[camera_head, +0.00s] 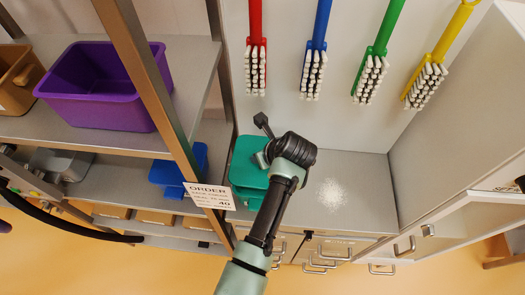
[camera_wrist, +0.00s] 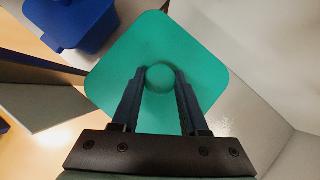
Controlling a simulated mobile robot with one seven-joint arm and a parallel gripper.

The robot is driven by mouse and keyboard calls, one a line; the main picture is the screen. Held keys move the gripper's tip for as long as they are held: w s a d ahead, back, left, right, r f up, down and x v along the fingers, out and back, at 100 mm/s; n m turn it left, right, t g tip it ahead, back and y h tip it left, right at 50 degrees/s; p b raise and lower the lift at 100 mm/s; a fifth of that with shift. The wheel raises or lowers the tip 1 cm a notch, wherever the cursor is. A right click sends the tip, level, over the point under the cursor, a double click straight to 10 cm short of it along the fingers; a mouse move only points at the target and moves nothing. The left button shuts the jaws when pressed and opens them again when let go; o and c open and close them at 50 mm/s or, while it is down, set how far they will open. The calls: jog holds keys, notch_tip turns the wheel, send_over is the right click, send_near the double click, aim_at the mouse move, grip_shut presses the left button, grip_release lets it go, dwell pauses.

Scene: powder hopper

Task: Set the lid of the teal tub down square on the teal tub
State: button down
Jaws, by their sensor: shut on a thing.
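The teal lid (camera_wrist: 160,35) is a rounded square plate with a round knob (camera_wrist: 160,78) in its middle. In the wrist view my gripper (camera_wrist: 159,74) is shut on this knob, one finger on each side. In the head view the lid (camera_head: 243,172) is under my gripper (camera_head: 262,160), over the teal tub (camera_head: 249,193) on the grey counter. My wrist covers part of both. The lid hides the tub in the wrist view. I cannot tell whether the lid touches the tub's rim or is just above it.
White powder (camera_head: 332,193) lies on the counter to the right. A purple bin (camera_head: 105,85) stands on the upper shelf. Several brushes hang on the back wall.

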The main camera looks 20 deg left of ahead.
jog(key=shift+f+b, duration=2.6)
jog(key=shift+b, duration=0.15)
jog(key=shift+f, duration=0.6)
jog(key=shift+c, duration=1.7)
grip_release()
jog(key=shift+d, duration=0.1)
jog(key=b+v, duration=0.2)
jog(key=v, duration=1.1)
